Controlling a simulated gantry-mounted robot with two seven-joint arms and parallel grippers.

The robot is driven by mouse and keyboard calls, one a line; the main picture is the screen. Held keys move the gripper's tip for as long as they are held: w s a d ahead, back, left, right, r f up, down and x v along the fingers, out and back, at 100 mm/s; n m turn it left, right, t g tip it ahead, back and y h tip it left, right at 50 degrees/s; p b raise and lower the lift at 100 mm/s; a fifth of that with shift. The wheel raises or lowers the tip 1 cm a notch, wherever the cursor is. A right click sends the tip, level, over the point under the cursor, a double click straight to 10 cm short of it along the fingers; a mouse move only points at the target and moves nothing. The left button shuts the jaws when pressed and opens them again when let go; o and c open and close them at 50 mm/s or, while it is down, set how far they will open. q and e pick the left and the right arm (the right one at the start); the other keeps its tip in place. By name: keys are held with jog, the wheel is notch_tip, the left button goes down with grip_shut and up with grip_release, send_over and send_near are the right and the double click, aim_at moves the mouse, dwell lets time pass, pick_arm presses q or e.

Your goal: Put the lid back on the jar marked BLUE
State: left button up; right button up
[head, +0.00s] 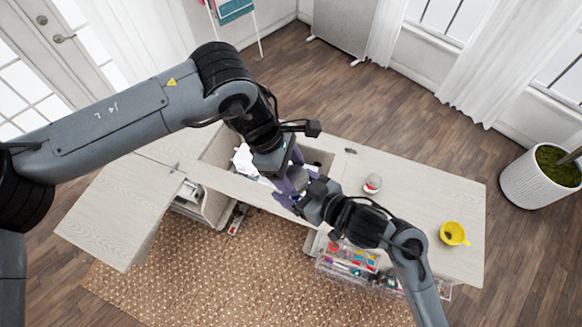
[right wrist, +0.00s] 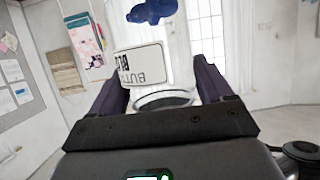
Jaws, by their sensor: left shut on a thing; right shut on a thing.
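In the right wrist view my right gripper (right wrist: 165,88) is shut on a clear glass jar (right wrist: 190,82). Its white label (right wrist: 140,68) appears upside down in the picture and reads BUTTONS, BLUE, partly cut off. Blue contents (right wrist: 152,11) show at the picture's top, and a dark-edged ring (right wrist: 163,100) shows at the jar's end between the fingers. In the head view my left gripper (head: 292,188) has purple fingers and is shut, close beside my right gripper (head: 313,195). What the left holds is hidden. I cannot make out the lid.
A small jar (head: 372,184) with red in it stands on the cabinet top (head: 415,205). A yellow cup (head: 454,234) stands near the right end. Clear bins (head: 350,262) of sewing things hang at the front. The top between jar and cup is clear.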

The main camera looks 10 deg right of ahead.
pick_arm(q)
jog(key=shift+f, duration=0.1)
pick_arm(e)
grip_shut()
pick_arm(q)
jog(key=m, duration=0.2)
jog(key=m+g+y, duration=0.1)
jog(key=m, duration=0.1)
jog(key=m+g, duration=0.1)
jog(key=m, duration=0.1)
jog(key=shift+w+d, duration=0.15)
jog(key=shift+d, duration=0.1)
jog(key=m, duration=0.1)
jog(key=m+y, duration=0.1)
jog(key=shift+d+f+m, duration=0.1)
jog(key=shift+d+m, duration=0.2)
jog(key=shift+d, duration=0.05)
pick_arm(e)
jog(key=shift+r, duration=0.1)
pick_arm(q)
jog(key=m, duration=0.1)
jog(key=m+y, duration=0.1)
jog(key=m, duration=0.1)
jog(key=m+g+y, duration=0.1)
jog(key=shift+a+m, duration=0.25)
jog(key=shift+m, duration=0.05)
pick_arm(e)
jog(key=shift+a, duration=0.15)
pick_arm(q)
jog(key=o, duration=1)
